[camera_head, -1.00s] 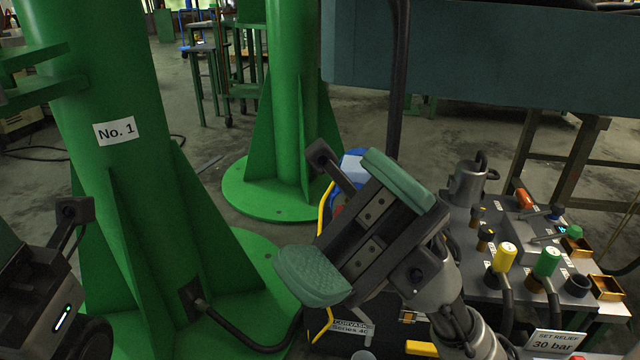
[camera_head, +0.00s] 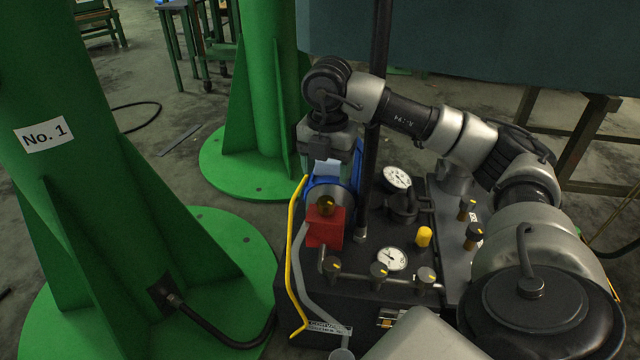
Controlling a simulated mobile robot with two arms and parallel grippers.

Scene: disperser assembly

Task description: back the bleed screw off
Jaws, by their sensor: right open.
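The power unit (camera_head: 360,275) is a dark box with gauges, small valves and a blue motor (camera_head: 350,175). A yellow cap (camera_head: 424,237) stands upright on the top, right of the lower gauge. I cannot tell which of these parts is the bleed screw. My right gripper (camera_head: 327,152) is open at the back of the unit, above and behind the blue motor. Its fingertips are hard to make out, and I see nothing held. My left gripper is out of view.
Two gauges (camera_head: 396,178) and a row of small valves (camera_head: 379,271) stand on the unit. A dark vertical post (camera_head: 378,110) rises beside my right gripper. A yellow hose (camera_head: 292,255) runs down the left side. Green columns (camera_head: 75,140) stand at the left.

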